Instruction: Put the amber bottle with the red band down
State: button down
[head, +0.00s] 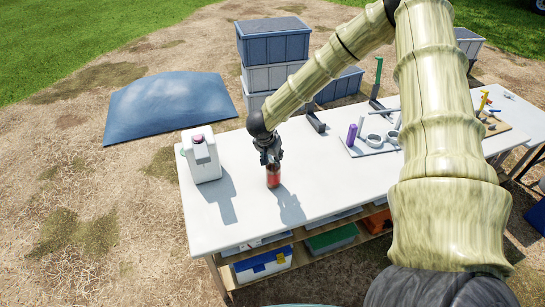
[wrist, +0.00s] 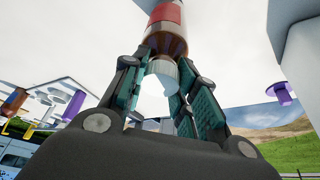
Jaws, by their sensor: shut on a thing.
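The amber bottle (head: 273,178) with the red band is upright over the front left part of the white table (head: 236,218). My gripper (head: 270,156) is above it in the head view and shut on its upper end. In the wrist view the bottle's red band (wrist: 166,13) shows at the top, with the amber shoulder and pale cap below it. The fingers of my gripper (wrist: 165,72) stand on both sides of the cap and neck. The bottle's base is at or very near the tabletop; I cannot tell whether it touches.
A white jug (head: 203,158) stands on the table left of the bottle. A tray (head: 372,143) with a purple item and white rings lies to the right. Stacked crates (head: 272,47) stand behind the table. The tabletop around the bottle is clear.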

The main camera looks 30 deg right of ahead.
jog(key=shift+w+f, duration=0.1)
jog(key=shift+f, duration=0.2)
jog(key=c, duration=1.1)
grip_release()
jog(key=shift+f, duration=0.1)
jog(key=shift+b+v, duration=1)
jog(key=shift+v, duration=5.15)
